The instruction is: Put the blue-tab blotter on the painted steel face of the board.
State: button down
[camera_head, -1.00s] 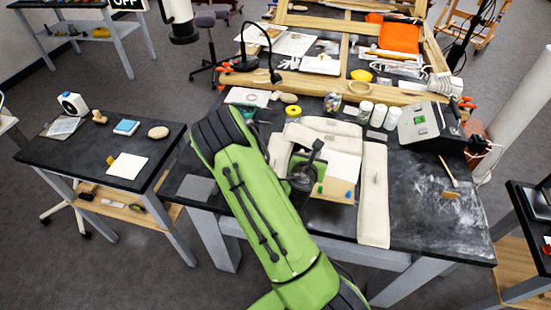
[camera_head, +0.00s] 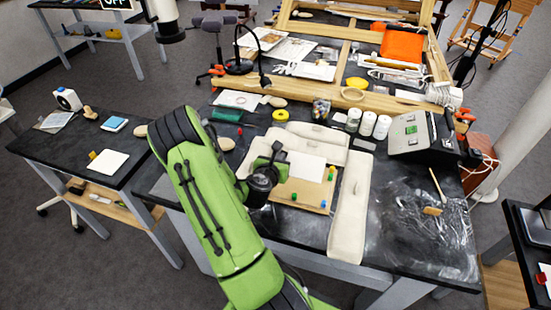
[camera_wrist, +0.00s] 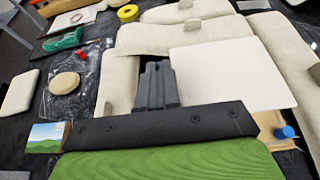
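A white square blotter (camera_head: 305,167) hangs beside my gripper (camera_head: 276,152) over the work area; it also fills the right middle of the wrist view (camera_wrist: 235,72). The dark fingers (camera_wrist: 156,85) are close together at the blotter's left edge and appear shut on it. Its tab does not show. Below it, a wooden board (camera_head: 285,190) with small coloured pegs lies among beige padded bags. A blue peg (camera_wrist: 287,132) shows near the blotter's lower right corner in the wrist view. I cannot pick out a painted steel face.
Beige bags (camera_head: 350,205) frame the board. Jars (camera_head: 367,123) and a grey box (camera_head: 420,135) stand behind at right. The left table holds another white sheet (camera_head: 108,162) with a yellow piece at its corner. A picture tile (camera_wrist: 45,136) lies left of my gripper.

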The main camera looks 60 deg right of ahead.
jog(key=shift+f+b, duration=3.35)
jog(key=shift+f, duration=0.15)
jog(key=shift+f, duration=0.4)
jog(key=c, duration=1.3)
grip_release()
jog(key=shift+o, duration=0.2)
jog(key=shift+r, duration=0.1)
